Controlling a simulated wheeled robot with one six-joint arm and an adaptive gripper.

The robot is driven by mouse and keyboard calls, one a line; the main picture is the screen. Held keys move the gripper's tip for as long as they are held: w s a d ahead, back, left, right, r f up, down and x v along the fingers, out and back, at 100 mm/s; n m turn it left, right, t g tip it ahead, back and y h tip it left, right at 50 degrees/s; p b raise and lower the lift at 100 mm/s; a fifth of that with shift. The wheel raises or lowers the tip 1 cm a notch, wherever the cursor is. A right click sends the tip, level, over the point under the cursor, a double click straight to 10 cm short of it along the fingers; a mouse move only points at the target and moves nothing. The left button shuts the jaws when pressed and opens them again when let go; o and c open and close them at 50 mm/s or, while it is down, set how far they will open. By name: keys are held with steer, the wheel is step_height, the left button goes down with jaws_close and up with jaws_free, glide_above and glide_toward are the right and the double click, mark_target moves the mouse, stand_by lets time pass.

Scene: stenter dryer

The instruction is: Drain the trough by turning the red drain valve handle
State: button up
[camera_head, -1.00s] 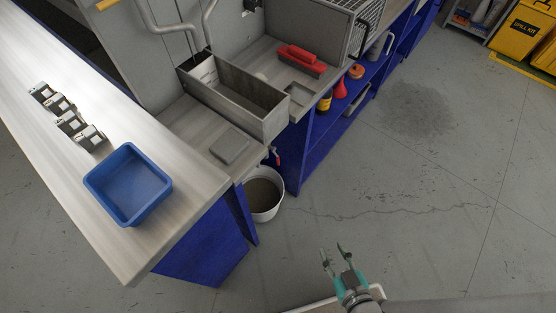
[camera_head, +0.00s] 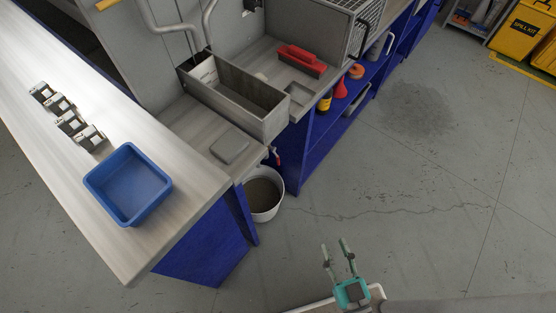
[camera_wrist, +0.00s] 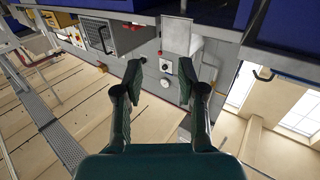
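The trough (camera_head: 228,102) is an open grey metal box on the bench. The small red drain valve handle (camera_head: 277,157) shows below its right front corner, just above a white bucket (camera_head: 265,194) on the floor. My gripper (camera_head: 334,249) is open and empty, well to the lower right of the handle and apart from it. In the wrist view my gripper (camera_wrist: 156,88) also shows open fingers with nothing between them. A small red spot shows there, too small to name for sure.
A blue tray (camera_head: 128,185) and several small metal clips (camera_head: 68,118) lie on the left worktop. A red-handled brush (camera_head: 301,59) lies behind the trough. Blue shelves (camera_head: 322,135) hold bottles at right. The floor between my gripper and the bucket is clear.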

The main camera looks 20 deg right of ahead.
steer(key=w+a+f+m+t+h, duration=0.1)
steer(key=w+f+h, duration=0.1)
steer(key=w+f, duration=0.35)
steer(key=w+a+f+m+h, duration=0.1)
steer(key=w+f, duration=0.1)
steer(key=w, duration=0.7)
steer(key=m+g+h, duration=0.2)
steer(key=h, duration=0.2)
glide_toward(278, 163)
steer(key=x, duration=1)
steer(key=shift+w+d+r, duration=0.1)
steer(key=shift+w+r, duration=0.1)
steer(key=shift+w, duration=0.15)
jaws_close()
